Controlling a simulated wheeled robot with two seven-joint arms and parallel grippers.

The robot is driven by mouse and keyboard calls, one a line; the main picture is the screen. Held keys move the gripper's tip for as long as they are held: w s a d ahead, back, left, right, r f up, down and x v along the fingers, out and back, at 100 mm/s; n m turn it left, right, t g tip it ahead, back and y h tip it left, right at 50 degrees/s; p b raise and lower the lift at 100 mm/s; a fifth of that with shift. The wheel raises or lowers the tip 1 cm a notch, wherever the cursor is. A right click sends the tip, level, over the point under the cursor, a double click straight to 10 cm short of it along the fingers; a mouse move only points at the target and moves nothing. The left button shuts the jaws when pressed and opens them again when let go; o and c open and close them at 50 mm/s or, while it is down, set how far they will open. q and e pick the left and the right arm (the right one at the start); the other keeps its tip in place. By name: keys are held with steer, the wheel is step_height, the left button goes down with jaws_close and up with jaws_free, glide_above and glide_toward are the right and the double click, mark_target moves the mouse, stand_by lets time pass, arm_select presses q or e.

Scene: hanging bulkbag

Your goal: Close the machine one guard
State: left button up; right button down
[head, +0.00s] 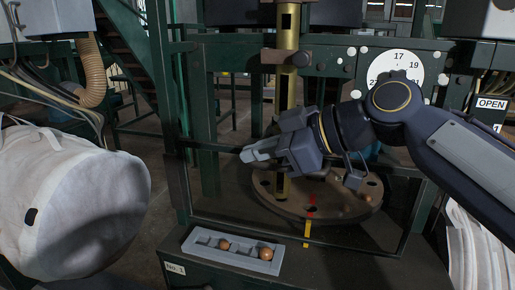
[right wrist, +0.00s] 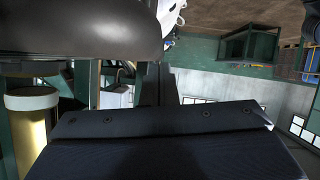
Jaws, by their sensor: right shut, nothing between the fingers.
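Machine one has green posts, a brass column (head: 288,40) and a round brown table (head: 335,205) with holes. A thin dark frame (head: 300,232) runs low across its front and looks like part of the guard. I cannot tell how far open the guard is. My right gripper (head: 250,155) is shut and empty, pointing left in front of the column and above the round table. I cannot tell whether it touches the frame. My right arm hides part of the machine's right side. My left gripper is not in view.
A grey tray (head: 232,253) with brown balls sits on the front ledge by a "No. 1" label (head: 175,268). A white bulk bag (head: 75,205) fills the left. An "OPEN" sign (head: 491,103) and a white dial (head: 396,68) are at the right.

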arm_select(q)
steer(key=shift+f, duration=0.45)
arm_select(e)
steer(key=shift+f, duration=0.75)
